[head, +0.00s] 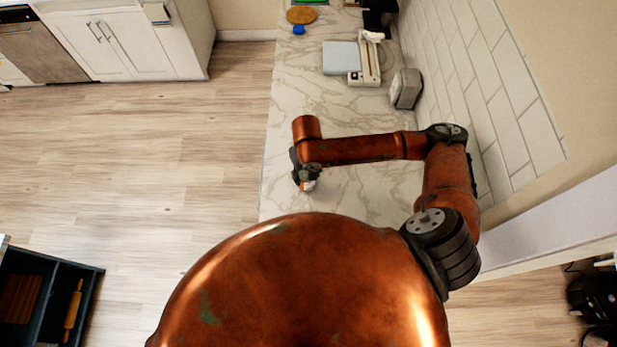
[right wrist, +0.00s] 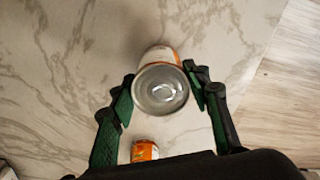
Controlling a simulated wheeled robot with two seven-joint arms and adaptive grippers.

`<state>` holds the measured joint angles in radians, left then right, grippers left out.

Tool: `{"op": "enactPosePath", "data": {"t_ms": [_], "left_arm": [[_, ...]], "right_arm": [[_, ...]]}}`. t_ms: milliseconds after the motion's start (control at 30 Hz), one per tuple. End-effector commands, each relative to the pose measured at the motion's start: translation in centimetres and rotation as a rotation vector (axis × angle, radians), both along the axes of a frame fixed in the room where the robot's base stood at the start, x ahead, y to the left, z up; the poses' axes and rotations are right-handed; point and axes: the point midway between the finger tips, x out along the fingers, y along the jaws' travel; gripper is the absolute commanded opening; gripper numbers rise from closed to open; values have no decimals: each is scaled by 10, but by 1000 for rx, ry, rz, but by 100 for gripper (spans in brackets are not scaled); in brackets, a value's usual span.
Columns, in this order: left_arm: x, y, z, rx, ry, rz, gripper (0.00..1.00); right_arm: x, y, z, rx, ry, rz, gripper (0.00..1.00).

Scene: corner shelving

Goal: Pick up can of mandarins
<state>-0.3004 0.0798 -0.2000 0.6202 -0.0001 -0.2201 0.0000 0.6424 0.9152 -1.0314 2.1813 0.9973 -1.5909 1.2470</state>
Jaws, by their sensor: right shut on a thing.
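A can (right wrist: 161,90) with a silver pull-tab lid and a white and orange label is between the fingers of my right gripper in the right wrist view. I take it for the can of mandarins; its label is too small to read. My right gripper (head: 302,172) is shut on it, with one green-padded finger on each side. In the head view only a small pale bit of the can (head: 308,186) shows below the gripper, over the marble counter (head: 350,195). Whether it touches the counter I cannot tell. My left gripper is not in view.
A small orange and white item (right wrist: 145,150) shows near the gripper's base in the right wrist view. A grey block-like appliance (head: 405,88) and a scale-like device (head: 366,62) stand farther along the counter by the tiled wall.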

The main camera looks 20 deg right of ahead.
Motion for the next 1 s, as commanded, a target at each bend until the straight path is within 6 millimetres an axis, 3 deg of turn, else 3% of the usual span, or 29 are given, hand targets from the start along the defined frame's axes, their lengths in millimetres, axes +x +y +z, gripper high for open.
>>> {"op": "enactPosePath", "data": {"t_ms": [267,433,733,833,1000], "left_arm": [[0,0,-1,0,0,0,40],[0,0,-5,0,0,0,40],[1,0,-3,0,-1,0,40],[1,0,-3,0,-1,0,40],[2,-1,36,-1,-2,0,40]], "right_arm": [[1,0,9,0,-3,0,9],[2,1,31,1,-6,1,9],[-45,24,94,3,-7,7,9],[-70,35,104,3,-2,7,9],[-83,41,116,2,4,1,9]]}}
